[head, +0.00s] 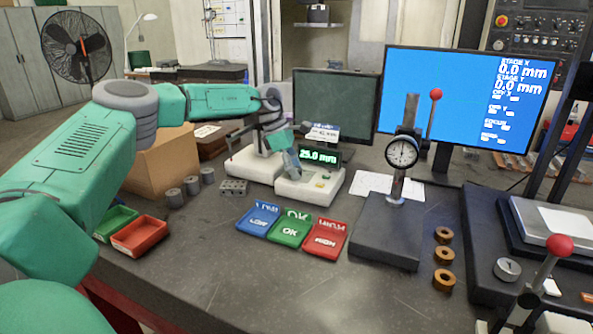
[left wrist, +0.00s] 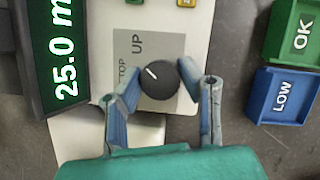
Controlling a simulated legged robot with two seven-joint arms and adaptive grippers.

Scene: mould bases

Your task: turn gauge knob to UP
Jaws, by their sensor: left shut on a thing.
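The gauge knob (left wrist: 158,84) is a round black dial with a white pointer line, on a grey label plate (left wrist: 165,43) in the left wrist view. The line points up and left in that picture, between the printed words UP and a partly covered word ending in TOP. My left gripper (left wrist: 160,95) has its two fingers on either side of the knob and is shut on it. In the head view my left gripper (head: 287,155) is over the white gauge unit (head: 310,189) and hides the knob. The unit's green display (head: 319,156) reads 25.0 mm. My right gripper is not in view.
Blue LOW (head: 258,221), green OK (head: 290,228) and red HIGH (head: 325,240) trays lie in front of the unit. A dial gauge stand (head: 385,240) is to the right. Metal cylinders (head: 192,185) and a cardboard box (head: 165,165) are left. The front middle of the table is clear.

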